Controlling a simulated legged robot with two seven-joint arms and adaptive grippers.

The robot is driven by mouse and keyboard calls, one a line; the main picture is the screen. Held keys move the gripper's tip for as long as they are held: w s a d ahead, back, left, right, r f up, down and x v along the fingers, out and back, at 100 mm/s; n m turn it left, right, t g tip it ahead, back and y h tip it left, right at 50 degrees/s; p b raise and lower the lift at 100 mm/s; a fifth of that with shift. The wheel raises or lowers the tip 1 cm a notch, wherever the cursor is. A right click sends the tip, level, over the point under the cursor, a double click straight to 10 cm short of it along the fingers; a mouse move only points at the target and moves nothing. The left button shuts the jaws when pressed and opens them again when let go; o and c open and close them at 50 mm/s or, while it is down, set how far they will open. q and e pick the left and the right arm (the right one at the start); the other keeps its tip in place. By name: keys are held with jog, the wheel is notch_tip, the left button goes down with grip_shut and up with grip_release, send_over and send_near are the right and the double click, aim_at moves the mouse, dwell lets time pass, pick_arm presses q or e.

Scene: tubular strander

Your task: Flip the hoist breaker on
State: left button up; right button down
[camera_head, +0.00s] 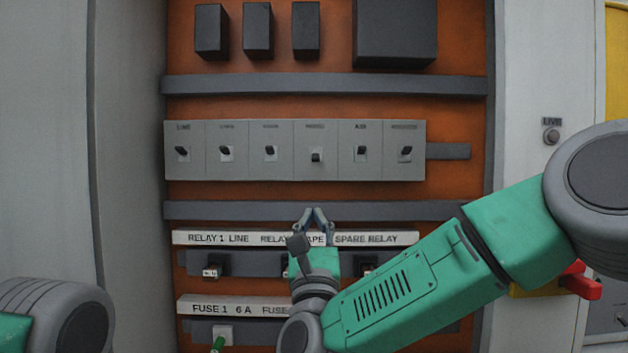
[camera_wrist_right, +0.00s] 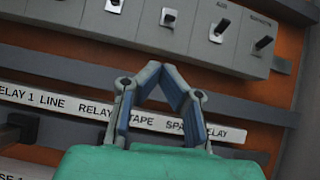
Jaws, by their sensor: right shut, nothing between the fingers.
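A grey row of several breakers (camera_head: 215,168) crosses the orange panel, and its right part shows in the right wrist view (camera_wrist_right: 200,48). The labels are mostly too blurred to read, so I cannot confirm which is the hoist breaker. The fourth breaker's toggle (camera_head: 316,157) points down, unlike the others, which tilt up; it also shows in the right wrist view (camera_wrist_right: 168,18). My right gripper (camera_head: 316,211) is shut and empty, its fingertips meeting below the fourth breaker, apart from it. It also shows in the right wrist view (camera_wrist_right: 160,68). My left gripper is out of view.
Grey rails (camera_head: 220,210) run above and below the breakers. Below are a relay label strip (camera_head: 210,238) and a fuse strip (camera_head: 220,307), partly hidden by my right arm. Black boxes (camera_head: 396,30) sit above. Grey cabinet walls (camera_head: 130,120) flank the panel. A red handle (camera_head: 582,285) is at right.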

aim_at(315, 171)
jog(key=shift+d+r+m, duration=0.1)
jog(key=shift+r+m, duration=0.4)
jog(key=shift+r, duration=0.15)
jog(key=p+x, duration=0.2)
jog(key=x, duration=0.6)
jog(key=shift+w+r+p, duration=0.1)
jog(key=shift+r+p, duration=0.15)
jog(key=shift+p, duration=0.15)
jog(key=shift+x, duration=0.75)
jog(key=shift+s+d+r+g, duration=0.1)
jog(key=shift+s+r+g, duration=0.15)
jog(key=shift+g, duration=0.65)
